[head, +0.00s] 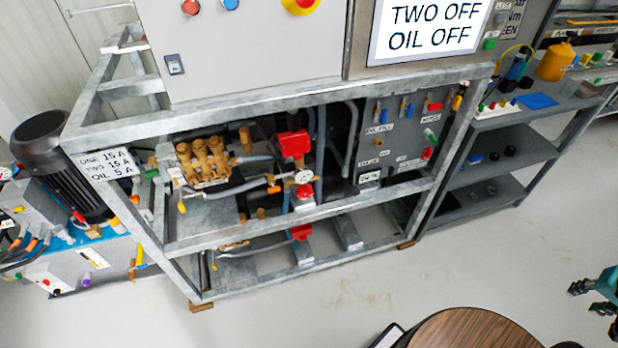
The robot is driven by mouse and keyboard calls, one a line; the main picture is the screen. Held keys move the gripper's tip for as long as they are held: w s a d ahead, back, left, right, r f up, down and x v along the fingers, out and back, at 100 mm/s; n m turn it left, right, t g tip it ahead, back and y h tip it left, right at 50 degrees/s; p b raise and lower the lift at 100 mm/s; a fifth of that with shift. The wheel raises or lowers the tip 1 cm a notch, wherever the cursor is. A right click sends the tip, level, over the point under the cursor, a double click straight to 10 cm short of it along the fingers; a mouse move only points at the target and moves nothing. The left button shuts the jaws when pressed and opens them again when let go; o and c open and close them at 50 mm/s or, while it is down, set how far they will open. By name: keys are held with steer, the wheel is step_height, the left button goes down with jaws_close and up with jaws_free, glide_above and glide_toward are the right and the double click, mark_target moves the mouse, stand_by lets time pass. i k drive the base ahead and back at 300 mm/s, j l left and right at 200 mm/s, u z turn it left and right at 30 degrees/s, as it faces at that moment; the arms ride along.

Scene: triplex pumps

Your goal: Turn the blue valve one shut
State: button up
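Several small blue handles show on the grey valve panel (372,150) in the right half of the pump frame. One blue handle (384,113) is at the left, and another blue handle (403,107) is near the panel's upper middle. The small labels are too blurred to tell which is valve one, or whether it is open or shut. What appears to be my gripper (597,296), teal with dark fingertips, is at the lower right edge, partly cut off. Its fingers look spread and empty, over the floor, well away from the panel.
The galvanised frame's upper rail (290,100) crosses above the panel. Brass pump heads (203,160) and red fittings (294,144) are left of it. Grey shelves (480,190) stand at right. A round wooden top (470,330) is in the foreground. Floor between is clear.

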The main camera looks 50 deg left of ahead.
mark_target(384, 113)
steer(key=u, duration=1.35)
steer(key=i+j+z, duration=0.1)
steer(key=i+j, duration=0.4)
steer(key=j, duration=0.15)
